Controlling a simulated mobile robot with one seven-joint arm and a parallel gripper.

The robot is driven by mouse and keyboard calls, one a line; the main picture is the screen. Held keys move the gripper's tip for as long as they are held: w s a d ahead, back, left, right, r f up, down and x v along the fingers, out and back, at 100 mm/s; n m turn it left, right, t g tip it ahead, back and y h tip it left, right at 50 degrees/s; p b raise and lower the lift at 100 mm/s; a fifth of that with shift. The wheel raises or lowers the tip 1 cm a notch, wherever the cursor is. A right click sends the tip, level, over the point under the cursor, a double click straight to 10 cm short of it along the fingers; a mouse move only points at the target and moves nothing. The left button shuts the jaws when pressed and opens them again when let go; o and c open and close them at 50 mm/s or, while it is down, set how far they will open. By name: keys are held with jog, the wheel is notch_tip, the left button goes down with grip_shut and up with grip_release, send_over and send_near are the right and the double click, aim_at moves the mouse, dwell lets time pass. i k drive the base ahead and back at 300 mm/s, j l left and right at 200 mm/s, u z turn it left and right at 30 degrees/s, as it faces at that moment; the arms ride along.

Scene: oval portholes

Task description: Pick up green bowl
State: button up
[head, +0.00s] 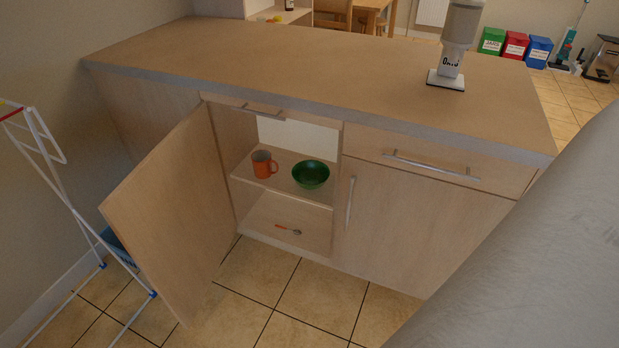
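A green bowl (311,175) sits upright on the middle shelf (290,190) inside an open cabinet, in the head view. It stands toward the right side of the shelf, near the cabinet's right inner edge. My gripper is not in view. A large grey blurred shape fills the lower right of the picture and looks like part of my arm.
An orange mug (264,164) stands left of the bowl. A small orange-handled utensil (289,229) lies on the cabinet floor. The cabinet door (170,220) swings out at left. A drying rack (62,190) stands far left. The countertop (290,60) overhangs the shelf.

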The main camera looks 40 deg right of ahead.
aim_at(310, 174)
jog(key=i+l, duration=0.3)
jog(key=l, duration=0.15)
jog(key=i+l+u, duration=0.1)
jog(key=i+l, duration=0.25)
jog(key=i+l+u, duration=0.1)
jog(key=i+l, duration=0.2)
jog(key=l, duration=0.25)
